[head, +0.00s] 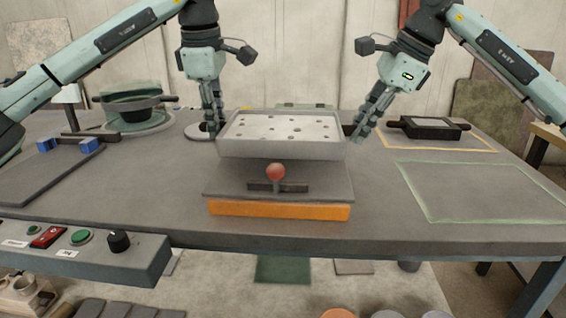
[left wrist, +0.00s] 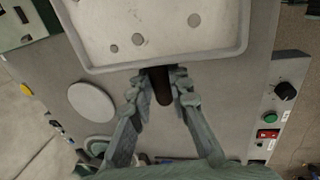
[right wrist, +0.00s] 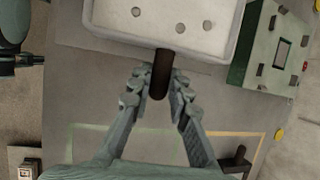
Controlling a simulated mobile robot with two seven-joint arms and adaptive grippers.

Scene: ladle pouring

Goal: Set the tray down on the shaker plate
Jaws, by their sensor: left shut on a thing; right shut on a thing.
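A pale rectangular tray (head: 280,148) with a raised rim and several dark spots or holes is held level between my two grippers. It hangs over the back part of the shaker plate (head: 235,181), a grey plate on an orange base with a red ball knob at its front. My left gripper (left wrist: 162,88) is shut on the tray's dark left handle. My right gripper (right wrist: 161,82) is shut on the dark right handle. In the head view the left gripper (head: 217,130) and right gripper (head: 352,132) flank the tray. The gap beneath the tray is hard to judge.
A dark pot (head: 133,107) stands at back left, near blue blocks (head: 88,144). A black-handled pan (head: 428,127) sits at back right inside a yellow outline. A green-outlined area (head: 480,190) at right is clear. A control panel (head: 85,243) runs along the front left.

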